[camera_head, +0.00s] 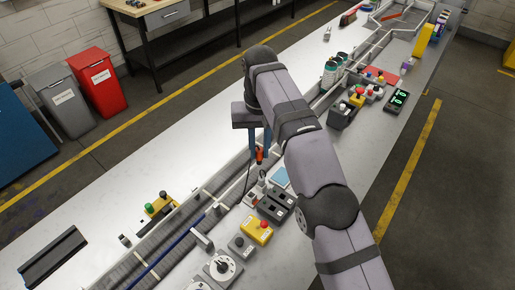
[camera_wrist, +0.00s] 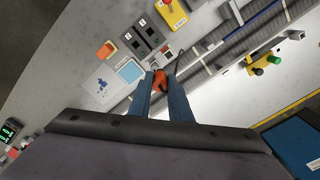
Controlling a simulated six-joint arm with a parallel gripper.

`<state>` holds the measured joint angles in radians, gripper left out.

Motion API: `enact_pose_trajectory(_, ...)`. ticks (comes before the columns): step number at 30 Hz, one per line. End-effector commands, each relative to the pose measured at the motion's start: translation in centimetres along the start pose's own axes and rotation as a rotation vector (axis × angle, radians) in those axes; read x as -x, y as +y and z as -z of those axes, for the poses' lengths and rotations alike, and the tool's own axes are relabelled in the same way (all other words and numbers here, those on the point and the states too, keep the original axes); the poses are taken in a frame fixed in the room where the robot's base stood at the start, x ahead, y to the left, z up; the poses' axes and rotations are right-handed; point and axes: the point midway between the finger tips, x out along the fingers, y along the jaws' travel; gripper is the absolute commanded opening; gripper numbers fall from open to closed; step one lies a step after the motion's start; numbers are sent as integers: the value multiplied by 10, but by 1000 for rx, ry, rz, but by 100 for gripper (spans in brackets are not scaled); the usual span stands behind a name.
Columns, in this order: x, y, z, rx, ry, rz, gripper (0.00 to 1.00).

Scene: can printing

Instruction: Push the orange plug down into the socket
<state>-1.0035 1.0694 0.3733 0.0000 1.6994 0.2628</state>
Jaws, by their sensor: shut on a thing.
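The orange plug (camera_head: 260,155) is held upright between the blue fingers of my gripper (camera_head: 259,148), over the control side of the bench. In the wrist view my gripper (camera_wrist: 160,74) is shut on the plug (camera_wrist: 160,82), and a dark cable runs from it. A small pale fitting (camera_head: 262,178) stands just below the plug in the head view. I cannot tell for sure that this is the socket, nor whether the plug touches it. The fingers hide part of the plug.
A blue-topped panel (camera_head: 280,177), dark switch boxes (camera_head: 277,205) and a yellow box with a red button (camera_head: 257,231) stand close by. The conveyor (camera_head: 180,222) runs alongside. An orange block (camera_wrist: 107,49) shows in the wrist view. Bare bench (camera_head: 110,190) lies beyond the conveyor.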

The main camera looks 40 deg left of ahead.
Motion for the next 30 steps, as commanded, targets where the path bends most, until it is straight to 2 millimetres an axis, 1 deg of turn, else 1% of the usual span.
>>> enact_pose_trajectory(7, 9, 5, -6, -6, 1, 0, 0)
enact_pose_trajectory(12, 17, 13, -16, -15, 0, 0, 0)
enact_pose_trajectory(18, 18, 25, -34, -28, 0, 0, 0)
enact_pose_trajectory(20, 14, 29, -40, -31, -1, 0, 0)
enact_pose_trajectory(23, 3, 34, -51, -30, -2, 0, 0)
enact_pose_trajectory(30, -38, 40, -75, -13, -2, 0, 0)
